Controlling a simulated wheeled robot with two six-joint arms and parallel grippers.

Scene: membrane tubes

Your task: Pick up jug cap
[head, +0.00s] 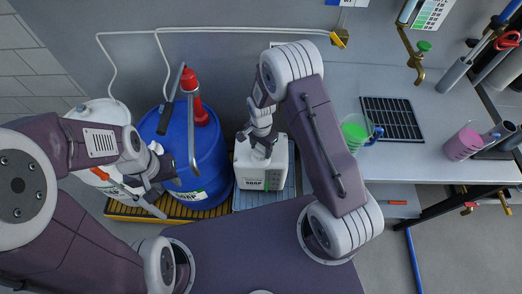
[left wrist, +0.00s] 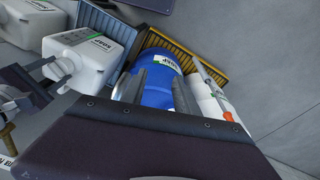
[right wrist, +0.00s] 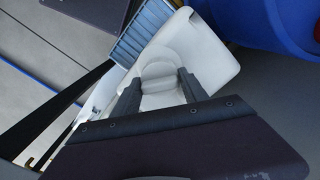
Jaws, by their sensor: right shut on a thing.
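The white soap jug (head: 258,182) stands upright on a blue grated tray. In the right wrist view its white body (right wrist: 205,55) fills the middle. The round white cap (right wrist: 158,76) on its top lies between the two fingers of my right gripper (right wrist: 158,92). My right gripper is shut on the cap, which still appears to be at the jug's top. In the head view the right gripper (head: 262,148) hides most of the cap. My left gripper (head: 168,172) is open and empty in front of the blue drum; its spread fingers (left wrist: 160,88) show in the left wrist view.
The blue drum (head: 212,160) with a red pump (head: 190,82) stands left of the jug. A white container (head: 98,112) is further left on a yellow grated tray (head: 125,211). The bench (head: 400,160) at right holds a green beaker (head: 355,131) and a pink beaker (head: 463,144).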

